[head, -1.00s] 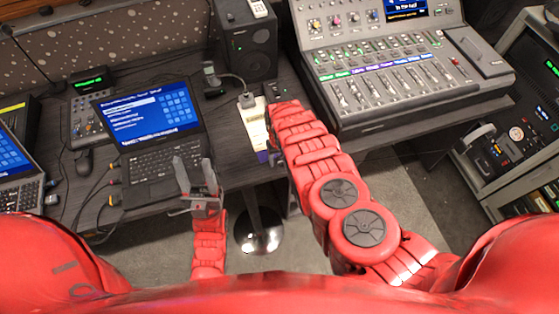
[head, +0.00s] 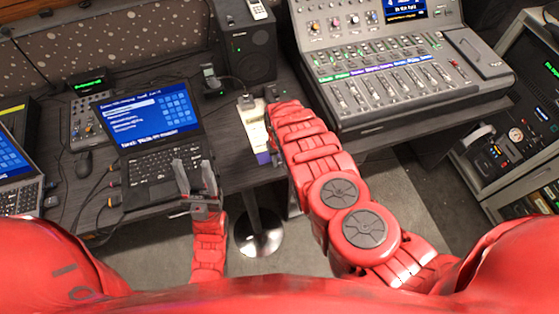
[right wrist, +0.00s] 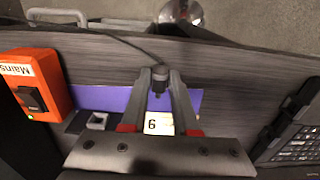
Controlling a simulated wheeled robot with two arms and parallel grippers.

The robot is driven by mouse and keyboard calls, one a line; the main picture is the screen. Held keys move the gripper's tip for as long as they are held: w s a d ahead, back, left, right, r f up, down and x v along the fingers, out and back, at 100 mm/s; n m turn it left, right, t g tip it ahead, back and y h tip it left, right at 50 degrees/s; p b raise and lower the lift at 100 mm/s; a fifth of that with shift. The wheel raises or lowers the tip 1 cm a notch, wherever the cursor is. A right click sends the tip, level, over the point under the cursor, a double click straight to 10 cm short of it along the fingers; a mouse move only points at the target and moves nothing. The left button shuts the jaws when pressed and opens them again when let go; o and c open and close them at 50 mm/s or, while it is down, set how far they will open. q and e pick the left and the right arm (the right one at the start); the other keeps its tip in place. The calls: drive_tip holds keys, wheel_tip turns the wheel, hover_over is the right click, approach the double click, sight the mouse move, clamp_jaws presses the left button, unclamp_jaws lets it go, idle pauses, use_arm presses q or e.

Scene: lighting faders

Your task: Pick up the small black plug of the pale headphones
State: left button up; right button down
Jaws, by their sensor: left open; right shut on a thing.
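My right gripper (right wrist: 159,75) is shut on a small black plug (right wrist: 158,88) in the right wrist view. A thin dark cable runs from the plug toward the upper left, along the desk edge. Below the fingers are a pale strip marked 9 (right wrist: 158,123) and a purple surface (right wrist: 105,99). In the head view my right arm hides the plug. A pale grey loop (right wrist: 57,14) shows past the desk edge in the right wrist view; I cannot tell if it is the headphones. My left gripper (head: 195,180) is open and empty in front of the laptop.
An orange Mains switch box (right wrist: 34,84) stands close beside my right gripper. The laptop (head: 160,135), a speaker (head: 247,45) and the mixing desk (head: 385,70) stand around the work area. Other cables lie left of the laptop. A round metal base (head: 258,233) stands on the floor.

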sight(279, 162)
drive_tip(key=shift+w+r, duration=0.1)
drive_tip(key=shift+r, duration=0.4)
wheel_tip(279, 162, up, 2)
drive_tip(key=shift+a+r+b, duration=0.1)
drive_tip(key=shift+a+b, duration=0.05)
drive_tip(key=shift+b, duration=0.6)
drive_tip(key=s, duration=0.3)
drive_tip(key=shift+s+r, duration=0.15)
drive_tip(key=shift+r, duration=0.05)
drive_tip(key=s+d+r+p, duration=0.1)
drive_tip(key=s+p, duration=1)
drive_tip(key=s, duration=0.4)
drive_tip(key=shift+s+d, duration=0.25)
drive_tip(key=shift+s, duration=0.15)
